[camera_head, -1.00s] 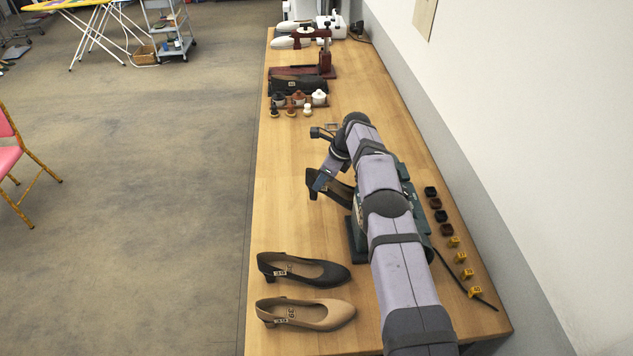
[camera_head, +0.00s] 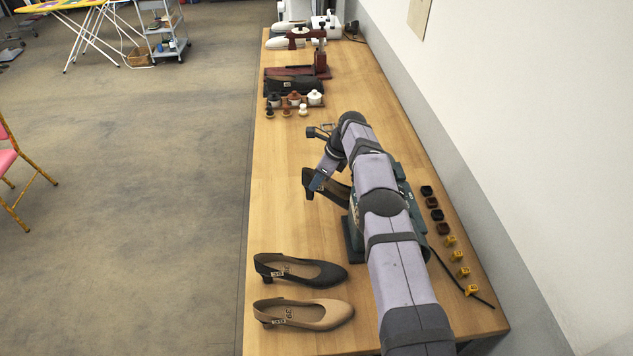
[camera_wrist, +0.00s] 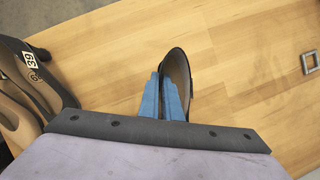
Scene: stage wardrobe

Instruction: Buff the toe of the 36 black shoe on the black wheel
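My gripper (camera_head: 318,181) is shut on a black shoe (camera_head: 337,193), holding it above the table in front of the green buffing machine (camera_head: 352,243). The shoe's heel points left and its toe points right, towards the machine. In the wrist view the blue fingers (camera_wrist: 162,98) are close together at the rim of the shoe (camera_wrist: 178,68). No size tag on the held shoe is readable. My arm covers most of the machine. I cannot make out the black wheel or whether the toe touches it.
A black shoe (camera_head: 326,272) and a beige shoe (camera_head: 322,315) stand at the near left of the table (camera_head: 285,215). Small dark blocks (camera_head: 432,202) and yellow tagged blocks (camera_head: 457,256) line the right side. Polish jars (camera_head: 294,98) stand farther back. The table left of the gripper is clear.

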